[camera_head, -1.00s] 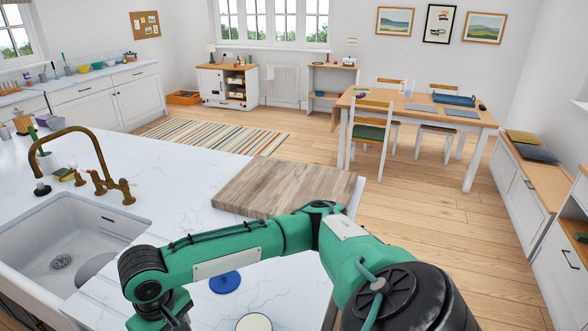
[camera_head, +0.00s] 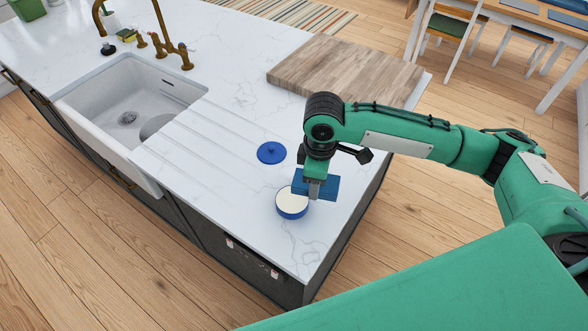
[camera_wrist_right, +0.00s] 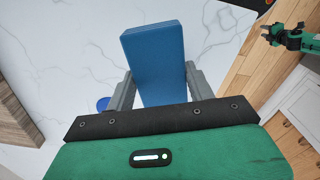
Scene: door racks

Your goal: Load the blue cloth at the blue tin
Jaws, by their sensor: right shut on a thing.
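My right gripper (camera_head: 316,192) is shut on the blue cloth (camera_head: 325,185), a flat folded block. In the right wrist view the cloth (camera_wrist_right: 155,60) stands out between the two grey fingers (camera_wrist_right: 158,88). The blue tin (camera_head: 291,210) is round, with a pale cream inside, and sits on the white worktop. The cloth is over its right rim and hides part of it; I cannot tell whether they touch. A round blue lid (camera_head: 271,152) lies behind the tin. My left gripper (camera_wrist_right: 267,34) shows small in the right wrist view, its fingers apart and empty.
A wooden board (camera_head: 345,70) lies on the worktop behind the tin. The sink (camera_head: 130,110) with a brass tap (camera_head: 160,30) is at the left. The worktop around the lid is clear.

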